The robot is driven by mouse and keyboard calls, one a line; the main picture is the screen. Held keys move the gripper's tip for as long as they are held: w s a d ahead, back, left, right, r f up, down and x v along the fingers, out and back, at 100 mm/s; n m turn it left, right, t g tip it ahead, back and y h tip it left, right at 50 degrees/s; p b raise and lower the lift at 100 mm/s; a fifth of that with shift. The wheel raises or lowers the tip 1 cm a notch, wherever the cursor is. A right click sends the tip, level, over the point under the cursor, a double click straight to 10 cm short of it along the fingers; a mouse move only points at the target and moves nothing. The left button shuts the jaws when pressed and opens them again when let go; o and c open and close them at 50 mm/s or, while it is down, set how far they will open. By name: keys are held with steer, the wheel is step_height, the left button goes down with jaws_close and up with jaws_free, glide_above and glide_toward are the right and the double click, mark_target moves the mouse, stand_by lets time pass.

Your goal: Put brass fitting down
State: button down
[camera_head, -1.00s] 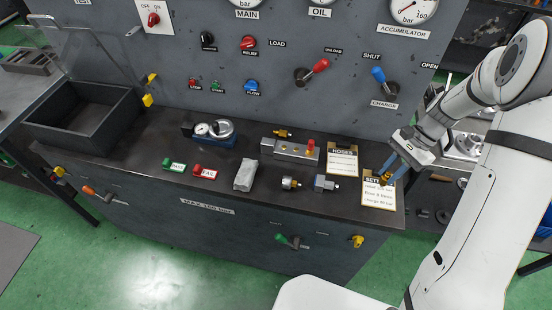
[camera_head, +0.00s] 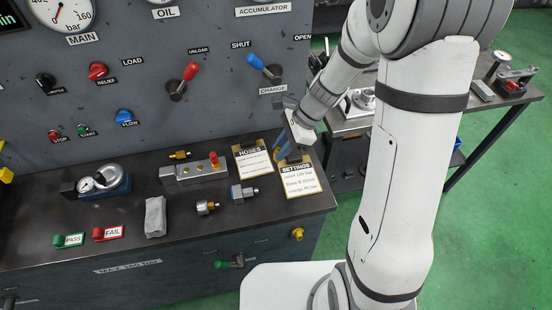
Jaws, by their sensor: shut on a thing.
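My gripper (camera_head: 283,153), with blue fingers, points down at the top edge of the settings clipboard (camera_head: 302,181), near the bench's right end. It is shut on the brass fitting, which is small and mostly hidden by the fingers and clipboard top here. I cannot tell whether the fitting touches the board or bench. A round brass and steel fitting (camera_head: 206,208) and a blue-grey fitting (camera_head: 243,193) lie in front of the block.
The hoses clipboard (camera_head: 254,160) lies left of the settings clipboard. A grey cloth (camera_head: 155,217), a green PASS tag (camera_head: 70,240), a red FAIL tag (camera_head: 108,233) and a gauge device (camera_head: 103,182) are farther left. The panel's blue-handled lever (camera_head: 263,68) is above my gripper.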

steer(key=shift+s+f, duration=0.15)
steer(key=shift+f, duration=2.4)
steer(key=shift+f, duration=0.15)
steer(key=shift+f, duration=0.15)
steer(key=c, duration=1.3)
jaws_free()
steer(key=shift+o, duration=0.2)
steer(key=shift+r, duration=0.2)
